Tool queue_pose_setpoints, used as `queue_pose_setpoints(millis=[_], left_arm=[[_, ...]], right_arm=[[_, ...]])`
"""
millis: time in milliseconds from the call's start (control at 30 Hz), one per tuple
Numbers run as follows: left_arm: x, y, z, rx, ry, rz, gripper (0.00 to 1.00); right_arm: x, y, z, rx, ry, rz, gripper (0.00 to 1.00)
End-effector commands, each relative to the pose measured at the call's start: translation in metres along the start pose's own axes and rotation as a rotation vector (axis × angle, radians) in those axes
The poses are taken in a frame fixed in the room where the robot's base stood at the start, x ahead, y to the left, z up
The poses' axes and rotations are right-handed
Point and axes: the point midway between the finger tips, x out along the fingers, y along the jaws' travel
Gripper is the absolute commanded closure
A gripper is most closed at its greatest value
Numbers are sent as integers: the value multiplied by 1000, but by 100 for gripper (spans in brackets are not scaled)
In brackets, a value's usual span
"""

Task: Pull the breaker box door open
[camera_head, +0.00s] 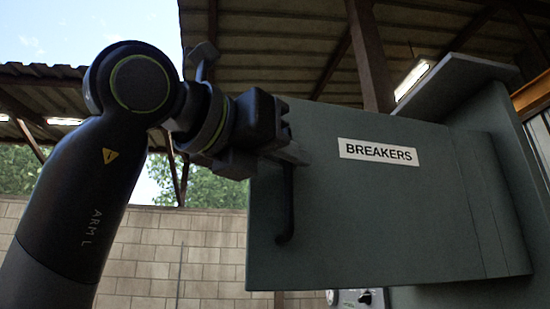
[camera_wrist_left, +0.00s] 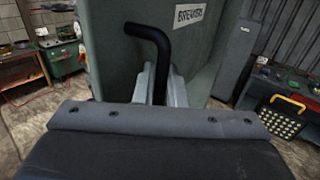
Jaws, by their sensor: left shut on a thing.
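The grey-green breaker box door (camera_head: 400,220) carries a white BREAKERS label and fills the middle of the head view. It appears to stand out at an angle from the box body (camera_head: 515,150) on the right. Its dark bent handle (camera_head: 286,215) hangs near the door's left edge. My left gripper (camera_head: 290,152) is shut on the upper part of the handle. In the left wrist view the black handle (camera_wrist_left: 160,45) rises between the grey fingers (camera_wrist_left: 156,85), in front of the door (camera_wrist_left: 115,35). The box interior is hidden. My right gripper is not in view.
A block wall (camera_head: 190,250) stands behind on the left. A pale panel with knobs (camera_head: 358,298) shows below the door. In the left wrist view a workbench (camera_wrist_left: 20,70) is at left and a dark bench (camera_wrist_left: 285,85) with a yellow-handled item at right.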

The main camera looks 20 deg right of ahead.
Motion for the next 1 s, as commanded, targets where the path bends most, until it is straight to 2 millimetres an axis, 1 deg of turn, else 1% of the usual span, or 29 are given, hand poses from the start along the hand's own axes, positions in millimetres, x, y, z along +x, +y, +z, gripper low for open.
queue_pose_setpoints(millis=[267,300,400,833,933,1000], left_arm=[[0,-2,2,3,-7,-2,100],[0,-1,2,3,-7,-1,86],[0,-1,2,2,-5,-1,75],[-1,0,0,0,-2,1,75],[-6,0,0,1,-3,1,75],[-14,0,-1,3,-4,3,75]], right_arm=[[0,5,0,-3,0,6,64],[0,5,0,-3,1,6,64],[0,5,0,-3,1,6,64],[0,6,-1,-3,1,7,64],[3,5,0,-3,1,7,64],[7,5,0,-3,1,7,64]])
